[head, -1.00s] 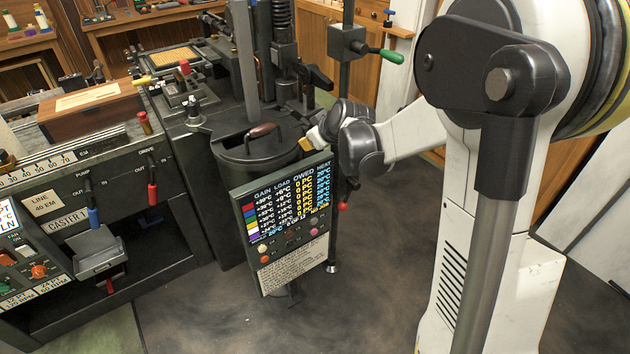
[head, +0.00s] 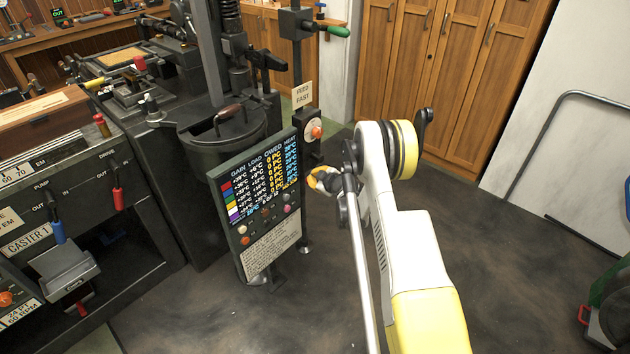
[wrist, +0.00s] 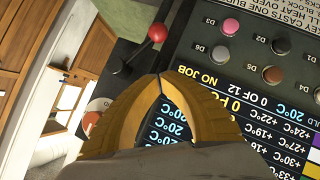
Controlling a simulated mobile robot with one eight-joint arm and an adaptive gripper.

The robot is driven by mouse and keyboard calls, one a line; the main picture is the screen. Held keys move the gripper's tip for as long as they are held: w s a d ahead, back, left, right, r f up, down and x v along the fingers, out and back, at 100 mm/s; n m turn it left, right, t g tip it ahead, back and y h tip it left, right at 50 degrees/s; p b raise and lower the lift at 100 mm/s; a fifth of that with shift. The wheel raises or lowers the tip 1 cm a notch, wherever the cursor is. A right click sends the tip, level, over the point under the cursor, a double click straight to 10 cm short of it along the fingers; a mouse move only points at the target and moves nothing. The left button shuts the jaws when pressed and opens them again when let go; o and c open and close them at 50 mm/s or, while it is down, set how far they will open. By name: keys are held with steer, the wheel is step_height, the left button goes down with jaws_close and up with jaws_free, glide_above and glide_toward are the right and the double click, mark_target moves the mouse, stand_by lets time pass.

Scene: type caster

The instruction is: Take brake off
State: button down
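No part in view is clearly labelled as the brake. A lever with a red ball knob (wrist: 157,32) shows in the wrist view, just beyond my fingertips and apart from them. A green-handled lever (head: 333,31) sticks out to the right from the top of the dark post in the head view. My gripper (head: 323,180) is beside the right edge of the display panel (head: 262,190), low in front of the post. In the wrist view, the yellow fingers of my gripper (wrist: 160,78) meet at their tips, with nothing seen between them.
An orange knob on a pale disc (head: 315,131) sits on the post below a "KEEP FAST" sign (head: 303,95). A round dark pot (head: 222,135) stands behind the panel. Wooden cabinets (head: 440,70) line the back. The floor to the right is largely open.

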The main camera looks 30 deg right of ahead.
steer(key=w+d+f+b, duration=0.1)
steer(key=w+f+b, duration=0.3)
steer(key=w+f, duration=0.3)
steer(key=shift+w+d, duration=0.35)
steer(key=shift+d, duration=0.05)
